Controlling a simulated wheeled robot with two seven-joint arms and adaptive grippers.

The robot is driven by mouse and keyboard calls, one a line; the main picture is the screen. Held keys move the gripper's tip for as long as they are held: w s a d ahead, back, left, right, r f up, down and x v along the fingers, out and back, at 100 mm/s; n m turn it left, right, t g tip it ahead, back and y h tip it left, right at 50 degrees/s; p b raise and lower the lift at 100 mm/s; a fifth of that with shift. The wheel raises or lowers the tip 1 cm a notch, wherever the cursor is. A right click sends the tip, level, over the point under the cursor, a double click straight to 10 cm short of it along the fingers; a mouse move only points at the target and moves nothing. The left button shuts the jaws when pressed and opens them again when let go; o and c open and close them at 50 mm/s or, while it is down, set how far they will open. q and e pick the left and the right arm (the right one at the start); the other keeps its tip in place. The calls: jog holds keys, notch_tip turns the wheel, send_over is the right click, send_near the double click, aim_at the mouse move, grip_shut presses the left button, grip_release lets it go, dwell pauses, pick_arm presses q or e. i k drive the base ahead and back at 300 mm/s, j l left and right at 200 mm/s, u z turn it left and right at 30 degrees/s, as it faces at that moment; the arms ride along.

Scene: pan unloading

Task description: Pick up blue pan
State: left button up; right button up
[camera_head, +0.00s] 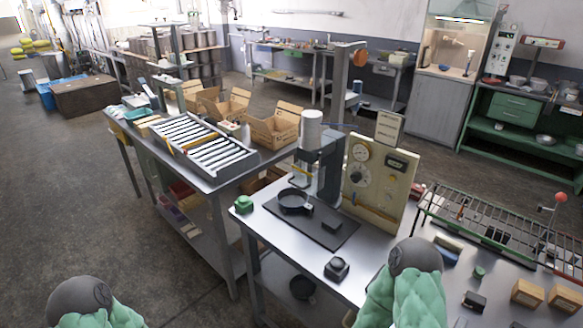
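A small dark pan (294,203) sits upright on the black base plate (318,232) of a press-like machine on the steel table. It looks black rather than clearly blue. Parts of my two arms, grey and green, show at the lower left and lower right. Neither gripper is in view.
A control panel (378,185) and the press column (322,165) stand behind the pan. A green knob (244,204) and black button box (336,268) lie nearby. A wire rack (500,220) is to the right. Open floor (70,190) lies left.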

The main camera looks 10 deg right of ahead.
aim_at(290, 199)
jog(key=i+j+z, duration=0.15)
jog(key=i+j, duration=0.5)
jog(key=i+j+z, duration=0.1)
jog(key=i+j, duration=0.55)
jog(key=j, duration=0.25)
